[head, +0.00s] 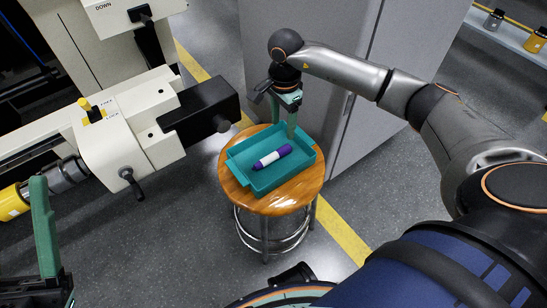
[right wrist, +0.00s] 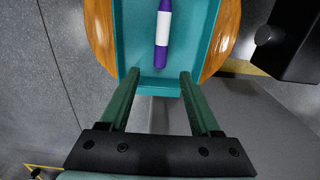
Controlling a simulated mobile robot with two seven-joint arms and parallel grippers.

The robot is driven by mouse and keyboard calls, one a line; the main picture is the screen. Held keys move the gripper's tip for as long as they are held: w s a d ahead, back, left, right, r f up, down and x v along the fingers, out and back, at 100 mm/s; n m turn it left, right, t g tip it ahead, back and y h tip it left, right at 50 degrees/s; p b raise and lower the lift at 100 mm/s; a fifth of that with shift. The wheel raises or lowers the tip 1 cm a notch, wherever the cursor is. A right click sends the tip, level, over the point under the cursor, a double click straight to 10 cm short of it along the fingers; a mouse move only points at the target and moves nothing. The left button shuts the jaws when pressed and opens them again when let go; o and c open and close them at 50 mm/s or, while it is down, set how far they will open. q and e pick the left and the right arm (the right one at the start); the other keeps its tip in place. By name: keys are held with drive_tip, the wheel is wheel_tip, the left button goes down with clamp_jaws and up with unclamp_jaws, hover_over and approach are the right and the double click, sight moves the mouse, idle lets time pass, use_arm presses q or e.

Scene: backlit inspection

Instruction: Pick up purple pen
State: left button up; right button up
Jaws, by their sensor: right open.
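The purple pen (head: 272,157) has a white band and lies in a teal tray (head: 262,184) on a round wooden stool (head: 240,196). In the right wrist view the pen (right wrist: 162,50) points toward the gripper, ahead of and between the fingers. My right gripper (head: 291,126) is open and empty above the tray's far edge, apart from the pen. Its two green fingers (right wrist: 159,78) show in the right wrist view. At the head view's lower left, a green finger of my left gripper (head: 42,225) shows; its other finger is not clear.
A cream machine with a black block (head: 205,112) stands left of the stool, near the tray. A grey cabinet (head: 345,90) stands behind and right. A shelf with several containers (head: 494,19) is at the upper right. The floor right of the stool is clear.

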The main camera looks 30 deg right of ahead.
drive_tip(key=b, duration=0.2)
hover_over(279, 150)
drive_tip(key=f, duration=0.5)
drive_tip(key=shift+s+d+f, duration=0.15)
drive_tip(key=shift+d+f, duration=0.05)
drive_tip(key=shift+d, duration=0.05)
drive_tip(key=f, duration=0.1)
drive_tip(key=f+b, duration=0.1)
drive_tip(key=f, duration=0.1)
drive_tip(key=f+b, duration=0.1)
drive_tip(key=f, duration=0.1)
drive_tip(key=shift+a, duration=0.3)
drive_tip(key=shift+c, duration=0.3)
clamp_jaws()
